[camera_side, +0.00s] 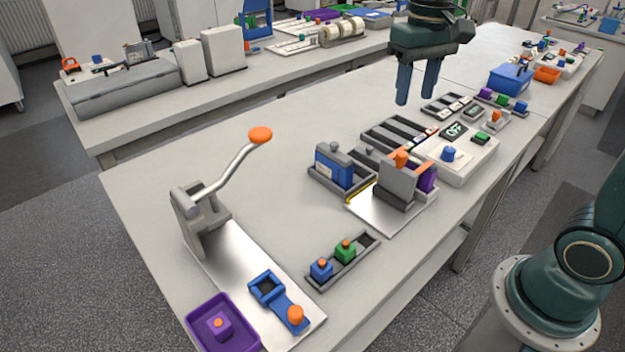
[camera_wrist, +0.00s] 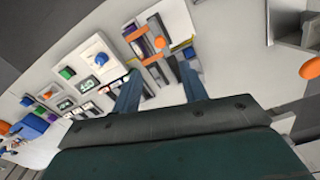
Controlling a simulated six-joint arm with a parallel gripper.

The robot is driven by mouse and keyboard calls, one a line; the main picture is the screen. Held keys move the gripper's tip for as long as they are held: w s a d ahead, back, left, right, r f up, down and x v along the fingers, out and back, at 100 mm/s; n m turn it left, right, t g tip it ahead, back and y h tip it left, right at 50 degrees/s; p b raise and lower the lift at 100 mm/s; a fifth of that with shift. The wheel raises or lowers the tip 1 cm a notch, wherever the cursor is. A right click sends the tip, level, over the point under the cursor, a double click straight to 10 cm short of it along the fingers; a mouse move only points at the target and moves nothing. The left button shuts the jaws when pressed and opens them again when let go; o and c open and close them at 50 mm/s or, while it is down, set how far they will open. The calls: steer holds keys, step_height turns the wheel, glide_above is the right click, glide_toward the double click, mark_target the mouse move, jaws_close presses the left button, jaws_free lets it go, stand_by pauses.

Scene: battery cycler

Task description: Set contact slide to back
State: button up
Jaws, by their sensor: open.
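The cycler fixture is a pale metal plate (camera_side: 366,214) with a yellow edge stripe, carrying an upright grey block (camera_side: 398,182). An orange knob (camera_side: 402,158), apparently the contact slide's handle, sits at the top of that block; it also shows in the wrist view (camera_wrist: 160,42). A purple cell (camera_side: 427,178) stands against the block, partly hidden by it. My gripper (camera_side: 415,101) is open and empty, well above the bench and behind the fixture, touching nothing. In the wrist view its two fingers (camera_wrist: 160,91) are spread apart below the knob.
A grey holder with a blue cell (camera_side: 333,168) stands left of the fixture. A white box with a blue knob (camera_side: 448,154) and an OFF display (camera_side: 454,131) stands to its right. Dark slotted racks (camera_side: 398,133) lie behind.

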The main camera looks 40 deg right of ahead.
mark_target(403, 154)
step_height(403, 154, down, 14)
steer(key=shift+r, duration=0.15)
stand_by(0.6)
jaws_close()
